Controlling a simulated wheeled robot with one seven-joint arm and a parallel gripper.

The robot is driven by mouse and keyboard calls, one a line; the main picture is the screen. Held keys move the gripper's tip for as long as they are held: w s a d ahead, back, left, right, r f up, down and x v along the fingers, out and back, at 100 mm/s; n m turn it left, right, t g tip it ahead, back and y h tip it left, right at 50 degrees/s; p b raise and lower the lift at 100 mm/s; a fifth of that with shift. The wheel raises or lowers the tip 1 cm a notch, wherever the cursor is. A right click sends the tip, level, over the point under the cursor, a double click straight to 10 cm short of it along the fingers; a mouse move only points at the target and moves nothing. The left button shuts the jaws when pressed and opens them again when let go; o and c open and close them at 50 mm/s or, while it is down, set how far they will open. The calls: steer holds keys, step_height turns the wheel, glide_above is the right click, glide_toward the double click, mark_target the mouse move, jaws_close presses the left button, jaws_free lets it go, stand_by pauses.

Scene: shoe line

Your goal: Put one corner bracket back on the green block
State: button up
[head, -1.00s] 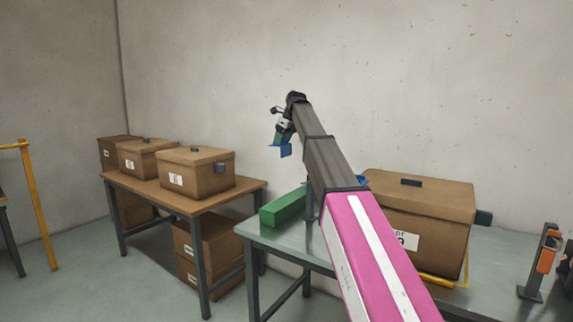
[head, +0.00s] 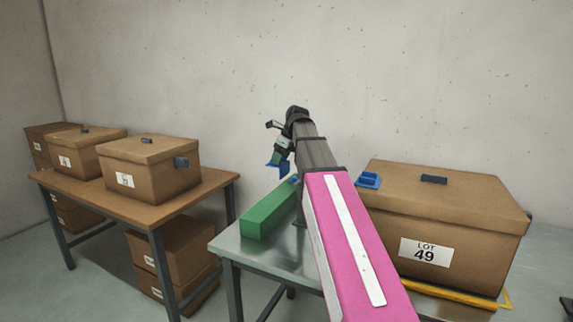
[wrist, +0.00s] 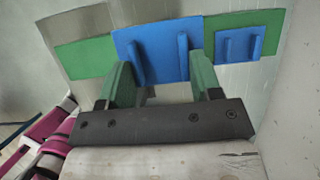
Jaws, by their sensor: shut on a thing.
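The green block (head: 268,215) lies on the metal table, left of my arm in the head view. It also shows in the wrist view (wrist: 84,57). My gripper (head: 279,157) is shut on a blue corner bracket (head: 273,164), which hangs above the block in the head view. In the wrist view the held bracket (wrist: 158,45) is a flat plate with ribs, in front of the block and hiding its middle. A second blue bracket (wrist: 240,43) sits on the block at the right there. Whether the held bracket touches the block cannot be told.
A cardboard box marked LOT 49 (head: 440,230) stands on the metal table (head: 235,245) at the right. Another blue bracket (head: 368,180) is on its lid. A wooden table (head: 95,195) with several boxes is at the left. A wall stands behind.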

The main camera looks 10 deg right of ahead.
steer(key=s+d+f, duration=0.2)
steer(key=s, duration=0.1)
glide_toward(283, 194)
steer(key=shift+x, duration=2.65)
steer(key=shift+f, duration=0.35)
stand_by(0.4)
steer(key=o, duration=1.2)
steer(key=shift+w+r, duration=0.1)
steer(key=shift+r, duration=0.05)
steer(key=shift+r, duration=3.35)
